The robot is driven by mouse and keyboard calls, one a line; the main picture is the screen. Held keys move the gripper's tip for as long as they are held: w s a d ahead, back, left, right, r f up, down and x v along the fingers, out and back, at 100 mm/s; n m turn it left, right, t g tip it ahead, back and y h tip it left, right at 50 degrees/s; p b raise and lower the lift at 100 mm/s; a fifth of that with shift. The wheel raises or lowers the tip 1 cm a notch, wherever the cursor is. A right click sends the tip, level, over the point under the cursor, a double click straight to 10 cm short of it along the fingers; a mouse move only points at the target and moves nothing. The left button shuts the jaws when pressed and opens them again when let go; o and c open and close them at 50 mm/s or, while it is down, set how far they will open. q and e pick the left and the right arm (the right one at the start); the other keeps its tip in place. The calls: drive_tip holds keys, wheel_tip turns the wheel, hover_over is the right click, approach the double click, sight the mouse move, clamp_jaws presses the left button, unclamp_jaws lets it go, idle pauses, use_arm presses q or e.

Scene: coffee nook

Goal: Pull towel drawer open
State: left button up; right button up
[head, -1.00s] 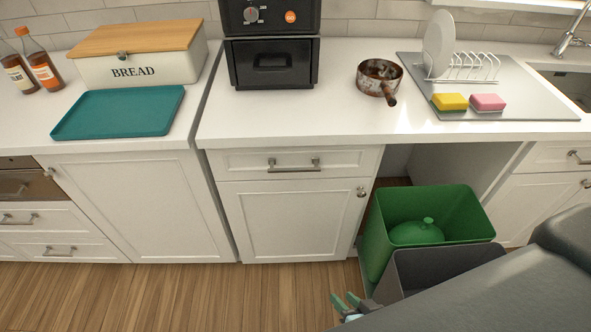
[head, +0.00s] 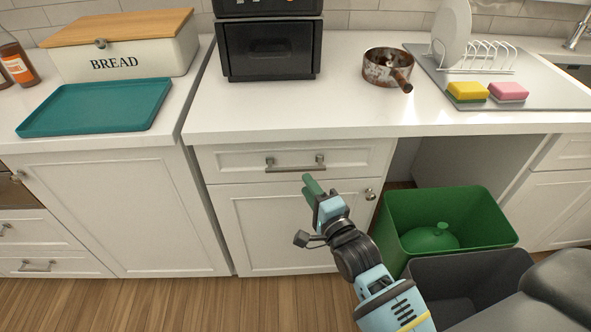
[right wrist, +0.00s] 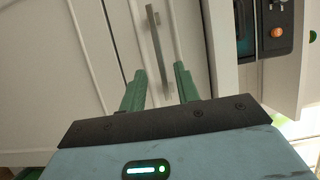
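A white drawer (head: 230,162) under the middle counter is closed. It has a silver bar handle (head: 295,164) across its front. My right gripper (head: 311,186) is just below the handle in the head view. In the right wrist view its two green fingers (right wrist: 159,76) are spread apart and empty. The bar handle (right wrist: 158,45) appears there between and beyond the fingertips; I cannot tell whether they touch it. My left gripper is not in view.
A white cabinet door (head: 270,230) with a knob is below the drawer. A green bin (head: 400,245) and a dark grey bin (head: 440,275) stand to the right. A rusty pan (head: 385,68), sponges and a dish rack (head: 480,55) are on the counter. Wood floor is free at left.

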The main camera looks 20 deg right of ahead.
sight(297, 171)
drive_tip(key=shift+w+a, duration=0.25)
drive_tip(key=shift+w, duration=1.65)
drive_tip(key=shift+w+a, duration=0.2)
drive_tip(key=shift+w, duration=1.65)
drive_tip(key=shift+c, duration=0.3)
clamp_jaws()
